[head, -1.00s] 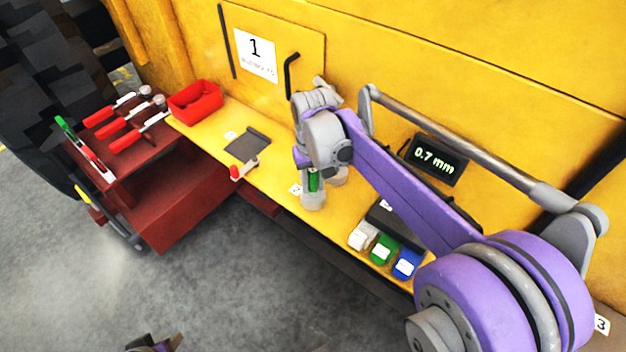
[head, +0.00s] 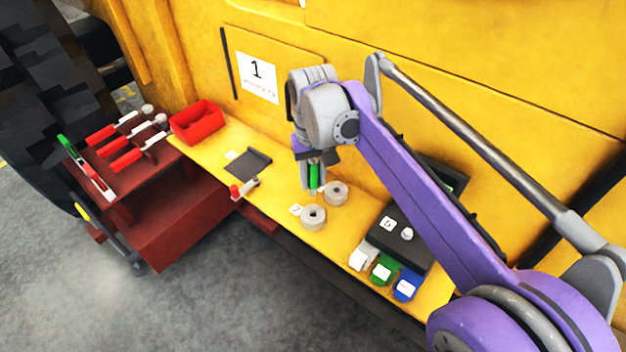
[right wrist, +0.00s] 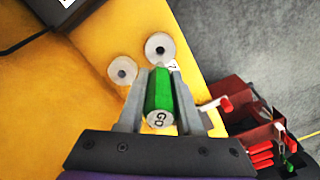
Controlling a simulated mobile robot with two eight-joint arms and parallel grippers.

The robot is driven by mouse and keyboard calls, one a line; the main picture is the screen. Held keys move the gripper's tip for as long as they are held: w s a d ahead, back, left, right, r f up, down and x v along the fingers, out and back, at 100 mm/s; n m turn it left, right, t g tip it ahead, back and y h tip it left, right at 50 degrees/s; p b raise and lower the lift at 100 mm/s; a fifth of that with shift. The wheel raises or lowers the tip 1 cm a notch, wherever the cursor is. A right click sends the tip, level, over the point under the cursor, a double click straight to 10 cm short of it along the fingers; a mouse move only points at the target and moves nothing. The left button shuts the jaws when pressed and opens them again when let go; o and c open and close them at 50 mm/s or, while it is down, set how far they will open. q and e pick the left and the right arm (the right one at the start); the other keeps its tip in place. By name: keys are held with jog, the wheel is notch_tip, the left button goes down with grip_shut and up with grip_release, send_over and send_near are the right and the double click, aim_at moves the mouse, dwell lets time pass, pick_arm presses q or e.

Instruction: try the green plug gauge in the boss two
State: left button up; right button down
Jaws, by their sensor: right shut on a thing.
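My right gripper (head: 313,186) is shut on the green plug gauge (head: 314,175) and holds it above the yellow ledge, just behind the bosses. In the right wrist view the green gauge (right wrist: 158,92) sits between the fingers, its end marked "GO" facing the camera. Two round grey bosses with centre holes stand on the ledge. The nearer boss (head: 313,218) has a tag (head: 296,210) beside it that seems to read 2. The other boss (head: 336,194) is farther back and right. Both bosses are empty and apart from the gauge. My left gripper is out of view.
A dark box (head: 385,241) with white, green (head: 383,271) and blue blocks in front stands to the right. A dark pad (head: 248,162), a red bin (head: 198,122) and a red-ended piece (head: 244,189) lie left. Red-handled tools rest on a dark red stand (head: 185,225).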

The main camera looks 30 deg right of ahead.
aim_at(313, 194)
notch_tip(313, 194, down, 6)
jog(key=b, duration=0.3)
jog(key=shift+f, duration=0.35)
jog(key=shift+f+b, duration=0.7)
jog(key=shift+f, duration=0.4)
dwell(1.5)
dwell(0.7)
jog(key=c, duration=0.5)
grip_release()
jog(key=shift+r, duration=0.1)
